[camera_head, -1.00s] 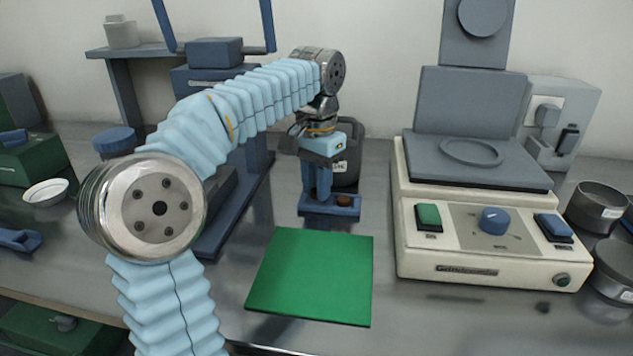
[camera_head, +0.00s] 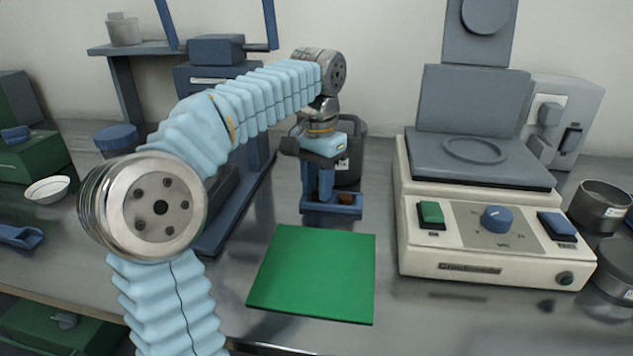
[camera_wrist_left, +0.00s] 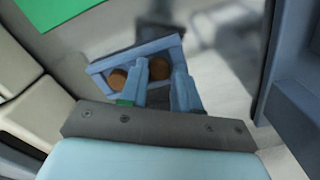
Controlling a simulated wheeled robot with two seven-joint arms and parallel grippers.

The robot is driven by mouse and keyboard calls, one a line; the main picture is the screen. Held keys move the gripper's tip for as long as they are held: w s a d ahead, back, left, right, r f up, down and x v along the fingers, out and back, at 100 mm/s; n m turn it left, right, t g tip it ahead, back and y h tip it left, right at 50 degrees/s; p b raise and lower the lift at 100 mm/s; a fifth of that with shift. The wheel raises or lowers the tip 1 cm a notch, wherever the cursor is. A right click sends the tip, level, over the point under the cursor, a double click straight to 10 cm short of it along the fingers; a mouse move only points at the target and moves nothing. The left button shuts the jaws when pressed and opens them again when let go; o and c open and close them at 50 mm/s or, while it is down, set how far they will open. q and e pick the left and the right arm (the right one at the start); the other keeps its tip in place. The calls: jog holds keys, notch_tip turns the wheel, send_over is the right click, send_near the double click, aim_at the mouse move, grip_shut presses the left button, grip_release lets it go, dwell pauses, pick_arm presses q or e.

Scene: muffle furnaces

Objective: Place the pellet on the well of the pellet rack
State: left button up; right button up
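The blue pellet rack (camera_head: 318,209) stands on the bench behind the green mat. My left gripper (camera_head: 320,188) points down at the rack's left part, with its fingers low at it. The left wrist view shows the rack (camera_wrist_left: 103,67) with two round brown pellets. One pellet (camera_wrist_left: 117,80) sits in the rack clear of the fingers; it also shows in the head view (camera_head: 346,197). The other pellet (camera_wrist_left: 160,68) is at the fingertips of my left gripper (camera_wrist_left: 166,72). The fingers are slightly apart; I cannot tell whether they touch it. My right gripper is not in view.
A green mat (camera_head: 312,272) lies in front of the rack. A cream heating unit (camera_head: 490,225) stands to the right, with metal containers (camera_head: 602,203) beyond it. A dark container (camera_head: 350,155) is close behind the gripper. A blue stand (camera_head: 255,150) is to the left.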

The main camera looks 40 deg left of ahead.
pick_arm(q)
notch_tip(320, 180, up, 8)
jog(key=p, duration=0.2)
jog(key=shift+d+r, duration=0.15)
